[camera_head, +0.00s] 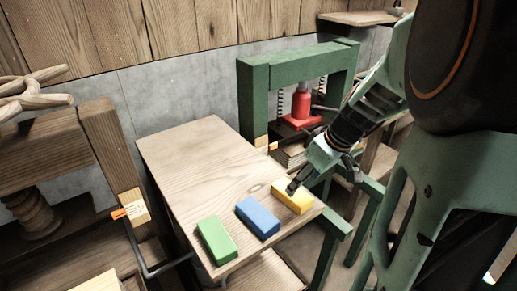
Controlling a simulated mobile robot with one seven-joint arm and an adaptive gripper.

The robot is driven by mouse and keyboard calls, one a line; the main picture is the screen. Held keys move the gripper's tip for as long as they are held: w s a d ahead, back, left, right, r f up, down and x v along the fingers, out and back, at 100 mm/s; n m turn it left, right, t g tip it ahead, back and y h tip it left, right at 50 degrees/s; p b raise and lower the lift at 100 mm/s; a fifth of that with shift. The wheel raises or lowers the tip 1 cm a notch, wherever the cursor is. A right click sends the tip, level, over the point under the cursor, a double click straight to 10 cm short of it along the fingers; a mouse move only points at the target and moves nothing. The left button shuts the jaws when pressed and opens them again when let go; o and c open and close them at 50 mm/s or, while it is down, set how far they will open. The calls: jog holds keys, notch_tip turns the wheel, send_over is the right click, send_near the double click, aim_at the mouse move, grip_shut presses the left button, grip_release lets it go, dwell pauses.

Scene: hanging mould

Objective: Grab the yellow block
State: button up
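The yellow block (293,197) lies flat near the right front edge of a light wooden table (190,160). My gripper (296,186) reaches in from the upper right, and its dark fingers are over the yellow block, overlapping its upper part in the picture. I cannot tell whether the fingers touch the block or how far apart they are. A blue block (258,217) lies left of the yellow block, and a green block (217,240) lies farther left.
A green press frame (298,66) with a red jack (301,102) stands behind the table. A wooden screw press (108,160) stands at the left. The table's rear part is clear. A green rail (333,222) stands at the table's right corner.

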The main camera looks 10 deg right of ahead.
aim_at(302, 201)
jog(key=shift+a+x, duration=0.15)
jog(key=shift+x, duration=1.4)
jog(key=shift+a+x, duration=0.15)
jog(key=shift+x, duration=1.4)
jog(key=shift+w+r, duration=0.1)
jog(key=shift+w, duration=0.1)
jog(key=c, duration=1.3)
jog(key=shift+r+p, duration=0.15)
jog(key=shift+p, duration=0.15)
